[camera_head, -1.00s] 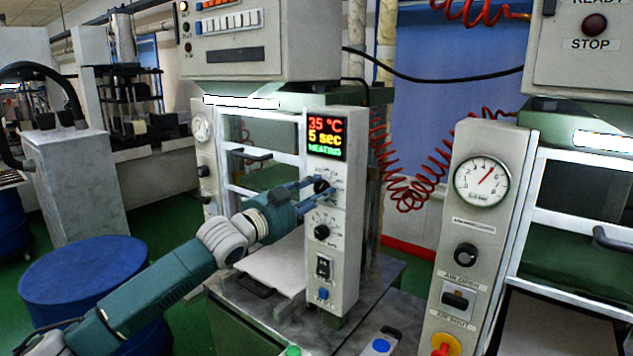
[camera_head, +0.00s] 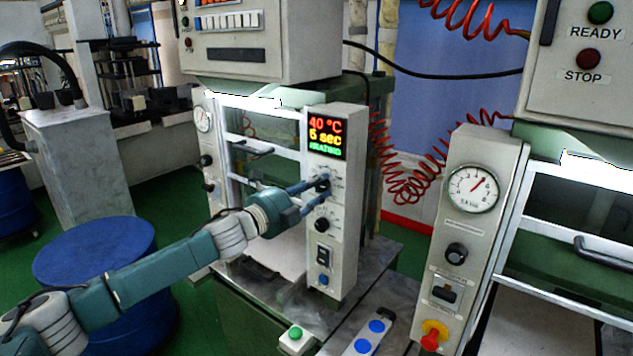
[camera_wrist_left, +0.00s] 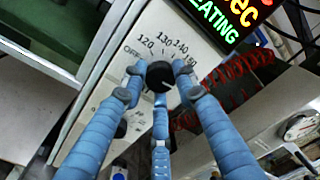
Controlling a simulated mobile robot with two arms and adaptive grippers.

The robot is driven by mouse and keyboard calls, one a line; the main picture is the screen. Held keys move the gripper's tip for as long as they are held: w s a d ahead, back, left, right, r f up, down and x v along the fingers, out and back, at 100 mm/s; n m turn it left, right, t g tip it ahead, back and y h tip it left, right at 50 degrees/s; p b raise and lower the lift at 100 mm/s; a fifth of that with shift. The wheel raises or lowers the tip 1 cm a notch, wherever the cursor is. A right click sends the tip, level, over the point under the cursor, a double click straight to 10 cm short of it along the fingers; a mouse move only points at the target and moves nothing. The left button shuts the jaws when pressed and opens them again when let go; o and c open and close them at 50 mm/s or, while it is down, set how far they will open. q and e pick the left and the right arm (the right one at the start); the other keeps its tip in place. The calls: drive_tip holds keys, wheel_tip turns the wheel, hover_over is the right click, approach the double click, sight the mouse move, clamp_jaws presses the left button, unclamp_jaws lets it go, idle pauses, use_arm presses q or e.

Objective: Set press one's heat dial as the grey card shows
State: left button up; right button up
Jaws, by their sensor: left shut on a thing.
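The press control panel (camera_head: 343,255) stands upright in the middle of the head view. Its display (camera_head: 327,137) reads 40 °C, a seconds line and a green heating line. The upper dial, a black knob (camera_wrist_left: 159,75), shows in the wrist view with a scale marked OFF, 120, 130, 140 and 150. I cannot read exactly where its mark points. My left gripper (camera_head: 321,185) has its blue fingers closed around this knob. Their tips also show in the wrist view (camera_wrist_left: 160,82). I see no grey card. My right gripper is not in view.
A second dial (camera_head: 321,224), a switch (camera_head: 322,255) and a blue button sit lower on the panel. A button box (camera_head: 295,340) stands in front. Another panel with a gauge (camera_head: 473,189) is at right. A blue drum (camera_head: 95,250) stands at left.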

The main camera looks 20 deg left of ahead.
use_arm(q)
drive_tip(key=shift+d+m+p, duration=0.1)
drive_tip(key=shift+m+p, duration=0.2)
drive_tip(key=shift+m, duration=0.3)
drive_tip(key=shift+f, duration=0.2)
drive_tip(key=o, duration=1.1)
drive_tip(key=shift+o, duration=0.2)
drive_tip(key=shift+r, duration=0.1)
drive_tip(key=shift+s, duration=0.1)
drive_tip(key=v, duration=1.2)
drive_tip(key=shift+r, duration=0.1)
